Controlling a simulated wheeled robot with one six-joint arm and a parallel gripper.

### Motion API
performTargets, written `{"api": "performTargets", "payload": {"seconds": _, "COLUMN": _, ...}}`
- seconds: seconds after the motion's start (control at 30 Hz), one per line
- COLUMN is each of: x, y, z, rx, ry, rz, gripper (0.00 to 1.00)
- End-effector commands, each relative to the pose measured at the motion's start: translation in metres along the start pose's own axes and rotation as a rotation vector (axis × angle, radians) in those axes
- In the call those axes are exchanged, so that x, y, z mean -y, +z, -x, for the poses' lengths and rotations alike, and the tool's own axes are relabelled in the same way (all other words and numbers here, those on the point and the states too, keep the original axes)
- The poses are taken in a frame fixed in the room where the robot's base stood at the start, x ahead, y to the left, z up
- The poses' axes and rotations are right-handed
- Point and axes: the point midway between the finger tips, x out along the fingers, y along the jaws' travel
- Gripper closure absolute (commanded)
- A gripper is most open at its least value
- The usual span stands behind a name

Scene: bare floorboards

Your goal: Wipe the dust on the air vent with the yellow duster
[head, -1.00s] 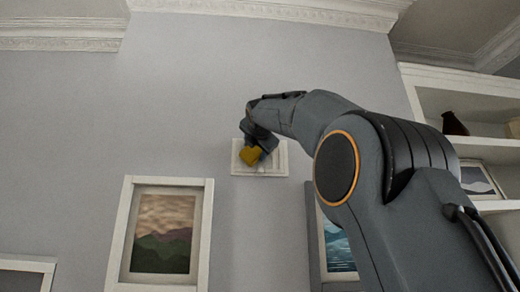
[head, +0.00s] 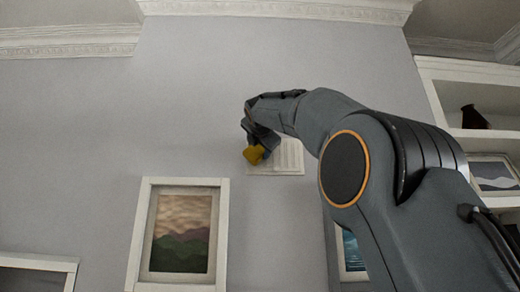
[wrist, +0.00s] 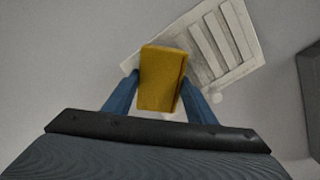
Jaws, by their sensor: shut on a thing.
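The white air vent (head: 289,157) is mounted high on the grey wall, above the framed pictures. In the wrist view the slatted vent (wrist: 247,58) shows at the upper right, with greyish smudges between and beside its slats. My gripper (wrist: 160,92) is shut on the yellow duster (wrist: 160,78), held between two blue fingers. In the head view the duster (head: 253,154) is in front of the vent's left edge and hides part of it. I cannot tell whether the duster touches the vent.
A framed landscape picture (head: 181,236) hangs below and left of the vent. Another framed picture (head: 352,252) hangs below right, partly behind my arm. White shelves (head: 450,92) with a dark vase (head: 473,117) stand at the right. The wall left of the vent is bare.

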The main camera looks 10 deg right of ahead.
Motion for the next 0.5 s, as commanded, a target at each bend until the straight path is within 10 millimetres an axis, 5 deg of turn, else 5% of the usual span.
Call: {"api": "performTargets", "payload": {"seconds": 0.5, "x": 0.001, "y": 0.000, "z": 0.047, "rx": -0.001, "ry": -0.001, "rz": 0.000, "gripper": 0.67}}
